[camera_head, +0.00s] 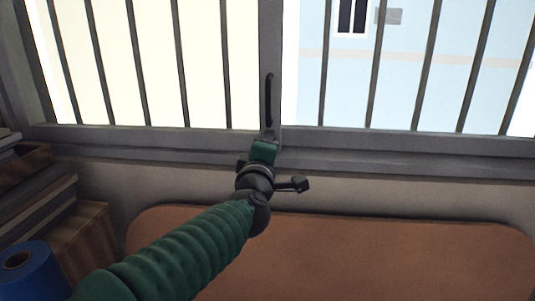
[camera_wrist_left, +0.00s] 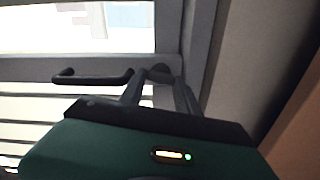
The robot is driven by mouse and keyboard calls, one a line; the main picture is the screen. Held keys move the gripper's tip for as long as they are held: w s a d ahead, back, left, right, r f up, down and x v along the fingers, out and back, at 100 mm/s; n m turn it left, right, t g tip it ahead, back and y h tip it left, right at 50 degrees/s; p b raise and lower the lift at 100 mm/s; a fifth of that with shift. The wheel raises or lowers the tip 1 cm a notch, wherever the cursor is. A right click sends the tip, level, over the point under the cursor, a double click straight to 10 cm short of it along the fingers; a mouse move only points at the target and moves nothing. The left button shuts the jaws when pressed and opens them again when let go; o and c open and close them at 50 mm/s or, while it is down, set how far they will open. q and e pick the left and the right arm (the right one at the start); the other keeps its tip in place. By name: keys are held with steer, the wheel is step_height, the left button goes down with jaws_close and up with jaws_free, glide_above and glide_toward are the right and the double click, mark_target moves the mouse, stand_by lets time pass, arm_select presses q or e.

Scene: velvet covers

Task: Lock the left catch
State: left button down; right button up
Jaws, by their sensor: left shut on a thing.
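The catch is a dark handle (camera_head: 268,98) on the grey middle post of the barred window. It stands upright along the post in the head view. The handle (camera_wrist_left: 95,77) runs to the left from its round pivot (camera_wrist_left: 160,72) in the wrist view. My left gripper (camera_head: 268,136) reaches up to the handle's lower end, and its two fingers (camera_wrist_left: 158,92) sit at either side of the pivot end, shut on it. The exact contact is partly hidden by the fingers. My right gripper is in neither view.
Vertical bars cross both window panes, above a grey sill (camera_head: 400,150). A brown padded panel (camera_head: 400,255) lies below the window. A blue roll (camera_head: 35,275) and stacked wooden items (camera_head: 75,225) stand at the lower left.

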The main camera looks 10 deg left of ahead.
arm_select(q)
steer(key=shift+f+n+b, duration=0.3)
steer(key=shift+n+b, duration=0.15)
steer(key=shift+n, duration=0.75)
steer(key=c, duration=1.3)
jaws_free()
steer(key=o, duration=0.4)
steer(key=shift+r, duration=0.1)
